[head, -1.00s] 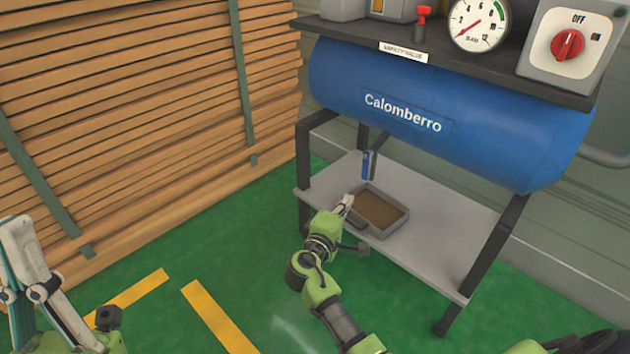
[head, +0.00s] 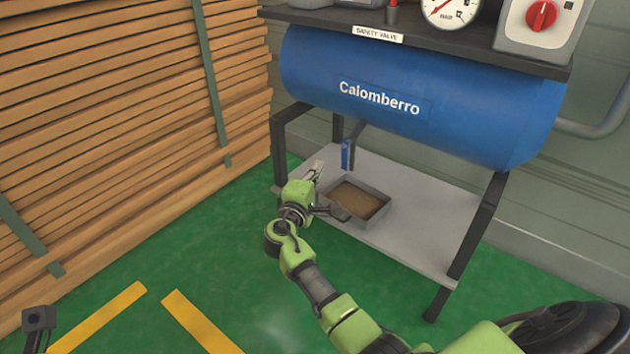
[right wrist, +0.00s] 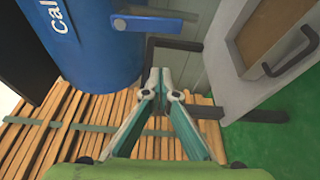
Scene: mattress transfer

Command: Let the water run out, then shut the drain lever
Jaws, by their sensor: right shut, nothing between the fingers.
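The drain lever's blue handle (head: 346,154) hangs upright below the blue tank (head: 420,100), above the back edge of a tray (head: 376,212). The tray sits on the grey shelf and holds brown contents; no falling stream shows. My right gripper (head: 318,170) is shut and empty, left of the lever and near the tray's left corner. In the right wrist view the shut fingertips (right wrist: 157,74) point toward the blue handle (right wrist: 135,22) with a gap between.
The grey shelf (head: 420,235) is bare right of the tray. Black stand legs (head: 468,245) bound it. Stacked planks (head: 120,130) stand at the left. A red knob (head: 541,15) and gauge (head: 450,8) sit above the tank. Green floor in front is open.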

